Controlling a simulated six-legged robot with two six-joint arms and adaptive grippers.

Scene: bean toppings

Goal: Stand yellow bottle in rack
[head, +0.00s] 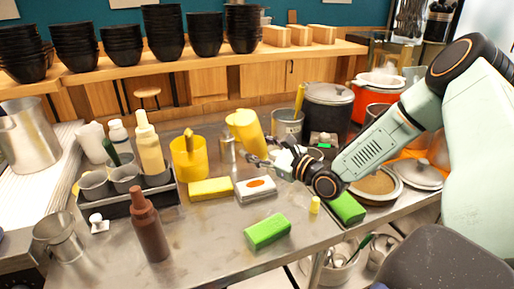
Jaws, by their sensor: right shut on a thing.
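The yellow bottle (246,132) is tilted in the middle of the view, above the steel table (205,235). My right gripper (262,160) reaches in from the right and is shut on the bottle near its lower end; the exact contact is small and partly hidden. The rack (132,206) is a dark tray at the left of the table. It holds grey cups (95,184) and an upright cream bottle (149,151). My left gripper is not in view.
A yellow tub (189,160) stands between rack and bottle. A brown bottle (148,228) stands in front of the rack. Yellow (210,189), white (256,191) and green (267,231) blocks lie on the table. Pots (327,108) stand behind. The front middle is clear.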

